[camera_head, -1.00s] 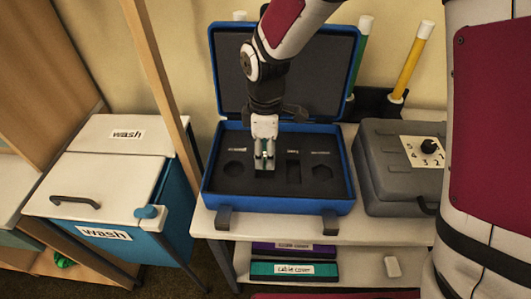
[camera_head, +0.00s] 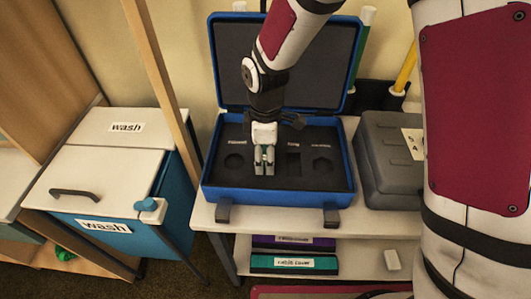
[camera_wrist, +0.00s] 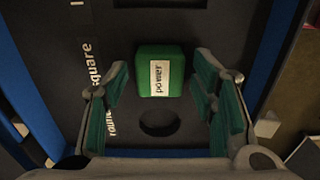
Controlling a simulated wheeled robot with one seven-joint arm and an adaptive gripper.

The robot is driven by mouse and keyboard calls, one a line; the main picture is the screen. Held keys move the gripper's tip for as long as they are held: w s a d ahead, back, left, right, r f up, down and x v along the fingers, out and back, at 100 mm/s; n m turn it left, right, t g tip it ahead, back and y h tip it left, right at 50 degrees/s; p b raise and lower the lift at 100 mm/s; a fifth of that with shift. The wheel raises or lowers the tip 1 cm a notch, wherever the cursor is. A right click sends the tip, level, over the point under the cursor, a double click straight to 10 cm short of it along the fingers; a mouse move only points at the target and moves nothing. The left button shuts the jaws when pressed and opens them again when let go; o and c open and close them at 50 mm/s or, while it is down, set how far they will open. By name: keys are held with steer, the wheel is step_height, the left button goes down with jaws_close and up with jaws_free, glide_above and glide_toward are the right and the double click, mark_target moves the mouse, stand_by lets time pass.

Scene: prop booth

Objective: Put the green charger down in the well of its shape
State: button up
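The green charger (camera_wrist: 160,85), a rounded block with a white "power" label, shows in the wrist view between my fingers. It lies over the dark foam beside the word "square" (camera_wrist: 92,65); whether it sits down inside the well I cannot tell. My gripper (camera_wrist: 162,85) has teal pads standing apart, with a gap on each side of the charger. In the head view my gripper (camera_head: 264,168) points down into the open blue case (camera_head: 275,196), and the charger is hidden there. An empty round well (camera_wrist: 160,122) shows just below the charger.
The foam has other wells, including a dark slot (camera_head: 293,165) and a many-sided one (camera_head: 322,167). The case's raised lid (camera_head: 235,60) stands behind my arm. A grey box (camera_head: 385,165) is to the right, and a blue wash bin (camera_head: 125,195) to the left.

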mark_target(265, 157)
step_height(265, 157, up, 13)
steer(key=p, duration=0.1)
steer(key=shift+f, duration=0.15)
stand_by(0.5)
steer(key=s+d+r+m+t, duration=0.2)
steer(key=s+d+r+m, duration=0.6)
steer(key=d+r, duration=0.3)
steer(key=s+d+m+t, duration=0.1)
steer(key=s+d+m, duration=0.8)
steer(key=s, duration=0.5)
steer(key=shift+s+d+f+m, duration=0.15)
steer(key=shift+s+m, duration=0.05)
steer(key=shift+m, duration=0.1)
